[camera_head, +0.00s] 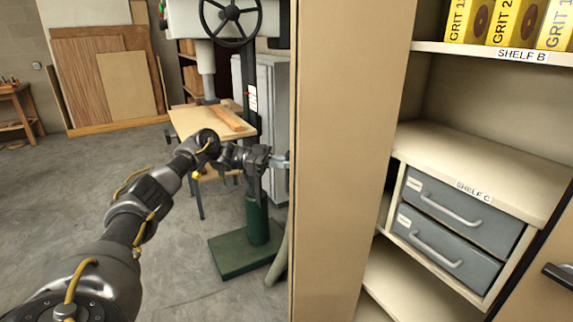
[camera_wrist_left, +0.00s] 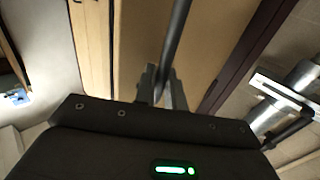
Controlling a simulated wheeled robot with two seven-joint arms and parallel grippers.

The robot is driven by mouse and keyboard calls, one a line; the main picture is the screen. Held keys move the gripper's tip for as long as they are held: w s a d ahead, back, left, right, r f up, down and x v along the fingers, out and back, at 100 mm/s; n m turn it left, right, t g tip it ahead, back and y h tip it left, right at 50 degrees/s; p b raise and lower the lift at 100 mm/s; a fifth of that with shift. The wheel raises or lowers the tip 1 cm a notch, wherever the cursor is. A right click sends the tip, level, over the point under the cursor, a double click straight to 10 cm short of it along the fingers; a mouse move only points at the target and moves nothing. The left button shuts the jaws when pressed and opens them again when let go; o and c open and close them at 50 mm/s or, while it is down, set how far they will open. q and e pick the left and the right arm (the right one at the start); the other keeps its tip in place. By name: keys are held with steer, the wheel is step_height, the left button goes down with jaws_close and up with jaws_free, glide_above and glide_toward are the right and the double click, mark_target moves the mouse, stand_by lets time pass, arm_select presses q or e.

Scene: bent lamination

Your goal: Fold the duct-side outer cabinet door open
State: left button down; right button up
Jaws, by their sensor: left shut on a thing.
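The tan cabinet door (camera_head: 345,150) stands swung out from the cabinet, nearly edge-on in the middle of the head view. My left gripper (camera_head: 280,161) reaches its left face, and the door edge partly hides the fingertips. In the left wrist view my left gripper (camera_wrist_left: 164,88) is shut on a dark bar handle (camera_wrist_left: 177,38) in front of the tan door panel (camera_wrist_left: 145,45). My right gripper is in neither view.
The open cabinet shows Shelf B (camera_head: 490,52) with yellow grit boxes (camera_head: 515,20), and Shelf C (camera_head: 480,165) above grey drawers (camera_head: 460,210). Another door with a black handle (camera_head: 558,277) is at lower right. A green-based drill press (camera_head: 245,250) stands behind my left arm. Floor at left is clear.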

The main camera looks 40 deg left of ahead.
arm_select(q)
steer(key=c, duration=1.9)
jaws_free()
steer(key=shift+r, duration=0.1)
steer(key=o, duration=0.3)
steer(key=shift+w+d, duration=0.2)
steer(key=shift+w, duration=0.05)
steer(key=shift+s+a, duration=0.1)
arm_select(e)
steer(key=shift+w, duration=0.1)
arm_select(q)
steer(key=shift+s+a, duration=0.1)
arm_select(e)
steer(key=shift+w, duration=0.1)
